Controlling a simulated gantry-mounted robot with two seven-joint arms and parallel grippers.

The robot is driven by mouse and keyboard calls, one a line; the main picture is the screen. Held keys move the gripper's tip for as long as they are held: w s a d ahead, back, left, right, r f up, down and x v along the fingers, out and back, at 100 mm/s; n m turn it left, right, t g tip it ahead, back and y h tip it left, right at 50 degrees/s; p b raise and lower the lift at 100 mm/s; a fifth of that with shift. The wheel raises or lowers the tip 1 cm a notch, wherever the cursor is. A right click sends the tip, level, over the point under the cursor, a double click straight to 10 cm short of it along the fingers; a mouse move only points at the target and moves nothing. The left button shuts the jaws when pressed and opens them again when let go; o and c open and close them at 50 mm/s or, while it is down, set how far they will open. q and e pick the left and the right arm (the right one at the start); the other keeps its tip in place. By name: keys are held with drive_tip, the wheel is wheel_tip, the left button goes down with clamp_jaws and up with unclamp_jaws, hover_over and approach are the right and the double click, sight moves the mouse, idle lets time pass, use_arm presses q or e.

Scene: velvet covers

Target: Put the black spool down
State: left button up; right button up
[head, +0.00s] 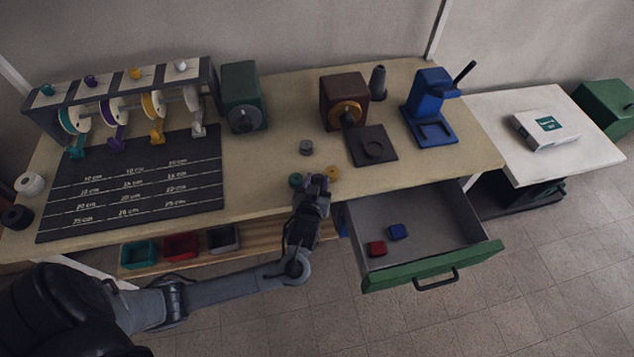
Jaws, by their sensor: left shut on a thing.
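A black spool (17,217) rests on the left end of the workbench, just in front of a white spool (30,184). My left gripper (316,184) is far from it, at the front edge of the bench near the middle. The left gripper is shut on a small purple piece (318,181), mostly hidden by the fingers. A small teal piece (295,181) lies close at its left and a small yellow piece (333,172) at its right. A grey piece (306,147) lies behind. My right gripper is not in view.
An open drawer (430,262) juts out right of my left gripper, holding a red piece (376,248) and a blue piece (397,231). A dark marked mat (130,205), a spool rack (45,118) and a blue press (432,100) occupy the bench. Bench space left of the gripper is clear.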

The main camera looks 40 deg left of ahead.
use_arm(q)
drive_tip(key=shift+f, duration=0.1)
drive_tip(key=o, duration=0.7)
